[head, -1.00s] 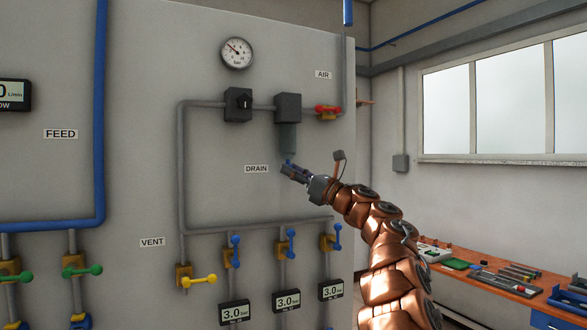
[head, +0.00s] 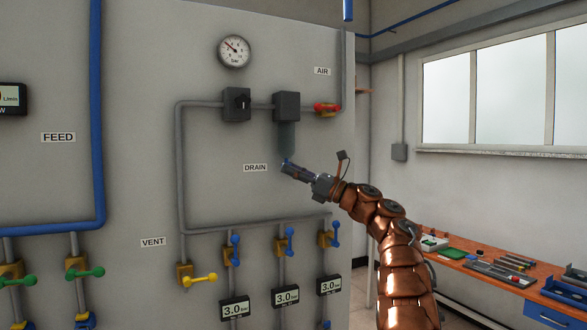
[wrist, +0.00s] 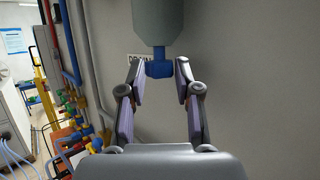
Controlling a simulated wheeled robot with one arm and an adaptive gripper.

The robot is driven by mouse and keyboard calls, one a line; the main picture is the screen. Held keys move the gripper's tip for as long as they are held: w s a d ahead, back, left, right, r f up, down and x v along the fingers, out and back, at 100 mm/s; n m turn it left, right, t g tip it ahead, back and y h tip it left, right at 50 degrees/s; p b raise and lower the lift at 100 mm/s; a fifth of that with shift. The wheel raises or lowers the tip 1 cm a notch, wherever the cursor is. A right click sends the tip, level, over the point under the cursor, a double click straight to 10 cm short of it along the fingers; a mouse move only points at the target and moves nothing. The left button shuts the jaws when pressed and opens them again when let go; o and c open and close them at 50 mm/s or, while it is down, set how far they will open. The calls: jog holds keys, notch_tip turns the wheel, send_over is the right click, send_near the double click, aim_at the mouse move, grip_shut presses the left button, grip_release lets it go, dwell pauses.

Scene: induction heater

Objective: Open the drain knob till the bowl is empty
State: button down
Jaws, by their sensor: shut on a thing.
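The bowl (head: 287,137) is a grey-green translucent cup under a dark filter block (head: 286,107), beside the DRAIN label (head: 256,168). It also shows at the top of the wrist view (wrist: 158,22). The blue drain knob (wrist: 159,69) is at the bowl's lower end. My gripper (head: 286,164) reaches up to it from the lower right. In the wrist view its two fingertips (wrist: 160,74) are on either side of the knob, shut on it. I cannot make out any liquid level in the bowl.
A red-handled AIR valve (head: 327,108) is right of the filter block. A dark regulator (head: 237,104) and a gauge (head: 234,51) are to the left. A grey pipe and several blue-handled valves lie below. The wall around the DRAIN label is clear.

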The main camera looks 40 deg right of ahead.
jog(key=shift+d, duration=0.1)
dwell(0.4)
jog(key=c, duration=0.8)
grip_release()
jog(key=shift+s, duration=0.1)
jog(key=v, duration=1.2)
